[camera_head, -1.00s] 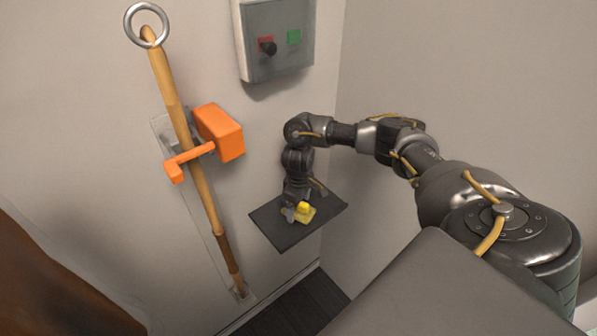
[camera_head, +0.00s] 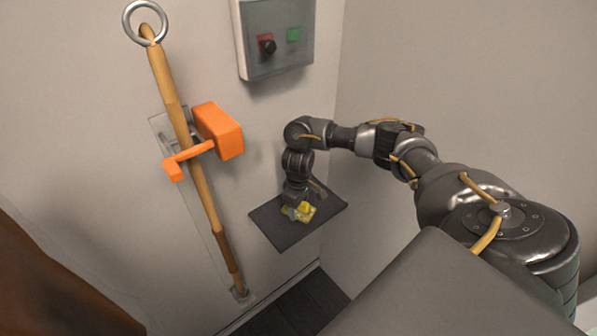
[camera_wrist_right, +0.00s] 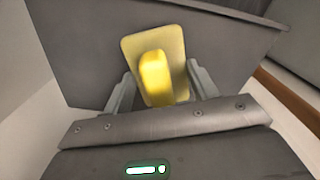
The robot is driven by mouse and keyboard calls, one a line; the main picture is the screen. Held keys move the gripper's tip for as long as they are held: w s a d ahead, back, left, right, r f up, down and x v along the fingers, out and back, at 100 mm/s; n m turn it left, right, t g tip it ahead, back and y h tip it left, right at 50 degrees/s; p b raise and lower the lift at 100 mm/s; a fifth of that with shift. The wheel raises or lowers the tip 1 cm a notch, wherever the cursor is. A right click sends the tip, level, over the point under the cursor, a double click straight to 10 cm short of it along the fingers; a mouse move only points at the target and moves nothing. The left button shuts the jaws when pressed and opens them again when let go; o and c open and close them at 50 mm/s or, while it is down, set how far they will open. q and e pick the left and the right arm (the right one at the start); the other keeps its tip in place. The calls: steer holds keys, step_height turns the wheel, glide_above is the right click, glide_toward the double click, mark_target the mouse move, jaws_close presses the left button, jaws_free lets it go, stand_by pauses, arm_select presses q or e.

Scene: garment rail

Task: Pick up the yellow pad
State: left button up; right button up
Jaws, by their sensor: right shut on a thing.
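The yellow pad (camera_head: 304,211) is on the dark shelf (camera_head: 283,232) on the wall. It has a flat plate with a raised bright yellow block on it. My right gripper (camera_head: 297,211) reaches down from above and is shut on the pad. In the right wrist view the pad (camera_wrist_right: 155,72) sits between the two grey fingers of the right gripper (camera_wrist_right: 160,88). I cannot tell whether the pad touches the shelf. My left gripper is not in view.
To the left, a wooden pole (camera_head: 203,190) with a metal ring leans along the wall, beside an orange bracket (camera_head: 217,131). A grey control box (camera_head: 277,40) hangs above the shelf. A side wall stands right of the shelf.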

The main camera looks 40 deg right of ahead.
steer(key=shift+w+r, duration=0.1)
steer(key=shift+r, duration=0.5)
steer(key=r, duration=0.1)
steer(key=r+p, duration=0.1)
steer(key=r, duration=0.1)
steer(key=shift+s, duration=0.3)
steer(key=s+a+r, duration=0.2)
steer(key=s+r, duration=0.2)
steer(key=s, duration=0.2)
steer(key=s+a+r+p, duration=0.1)
steer(key=s+a+r, duration=0.1)
steer(key=s+r, duration=0.2)
steer(key=s, duration=0.3)
steer(key=shift+a+r+p, duration=0.3)
steer(key=shift+r, duration=0.1)
steer(key=shift+w, duration=0.1)
steer(key=w+a+r+n+b, duration=0.1)
steer(key=w+a+r+b, duration=0.2)
steer(key=a, duration=0.9)
steer(key=w+b, duration=0.3)
steer(key=w, duration=0.1)
steer(key=shift+a+n+b, duration=0.15)
steer(key=shift+n+b, duration=0.15)
steer(key=shift+b, duration=0.05)
